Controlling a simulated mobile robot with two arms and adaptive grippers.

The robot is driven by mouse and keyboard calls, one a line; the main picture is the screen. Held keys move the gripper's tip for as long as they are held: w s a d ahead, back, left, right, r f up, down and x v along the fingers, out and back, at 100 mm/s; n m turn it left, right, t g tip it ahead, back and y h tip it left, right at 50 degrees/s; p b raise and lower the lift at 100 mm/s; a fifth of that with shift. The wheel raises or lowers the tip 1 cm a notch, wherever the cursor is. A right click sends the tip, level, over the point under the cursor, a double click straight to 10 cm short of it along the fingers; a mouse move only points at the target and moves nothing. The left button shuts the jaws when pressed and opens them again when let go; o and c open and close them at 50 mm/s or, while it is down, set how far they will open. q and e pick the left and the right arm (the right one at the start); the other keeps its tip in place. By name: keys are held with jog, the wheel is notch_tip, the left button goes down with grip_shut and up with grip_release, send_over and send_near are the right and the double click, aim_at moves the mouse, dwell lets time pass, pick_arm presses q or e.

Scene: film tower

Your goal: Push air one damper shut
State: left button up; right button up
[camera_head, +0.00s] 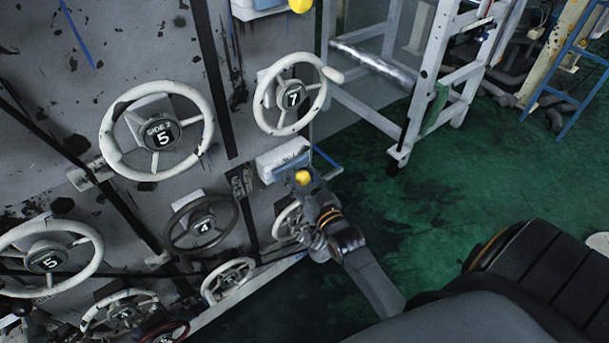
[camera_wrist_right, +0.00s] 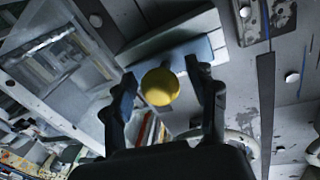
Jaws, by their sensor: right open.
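A yellow ball knob (camera_head: 302,176) sits at the front of a pale box-like unit (camera_head: 279,162) on the grey panel; I take it for the damper handle, though no readable label confirms this. My right gripper (camera_head: 307,191) is at the knob. In the right wrist view, the knob (camera_wrist_right: 160,87) lies between the two spread dark fingers (camera_wrist_right: 162,75), with the pale unit (camera_wrist_right: 176,47) behind it. Gaps show on both sides of the knob; I cannot tell the depth between them. A second yellow knob (camera_head: 299,5) shows at the top edge. My left gripper is out of view.
Numbered handwheels crowd the panel: wheel 7 (camera_head: 291,94) above the gripper, side 2 wheel 5 (camera_head: 157,130) and dark wheel 4 (camera_head: 202,225) to the left. A white wheel (camera_head: 287,222) is partly hidden behind the gripper. A white frame (camera_head: 422,85) stands right; green floor (camera_head: 470,180) is open.

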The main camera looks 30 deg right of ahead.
jog(key=s+a, duration=0.1)
jog(key=s, duration=1.1)
jog(key=shift+a, duration=0.2)
jog(key=shift+w+f, duration=0.1)
jog(key=shift+f, duration=0.05)
jog(key=s+a+f+n+g+y, duration=0.1)
jog(key=s+a+f+g, duration=0.2)
jog(key=f, duration=0.8)
jog(key=s+a+f+n+g+y, duration=0.1)
jog(key=s+a+f+g, duration=0.3)
jog(key=f, duration=0.6)
jog(key=s+f+n+g, duration=0.1)
jog(key=s+f+g, duration=0.1)
jog(key=s+f, duration=0.65)
jog(key=s+f+n+g+p, duration=0.1)
jog(key=s+f+n+g, duration=0.2)
jog(key=s+f+g, duration=0.4)
jog(key=s+f, duration=0.7)
jog(key=s, duration=0.5)
jog(key=shift+f+g, duration=0.4)
jog(key=shift+w+a, duration=0.1)
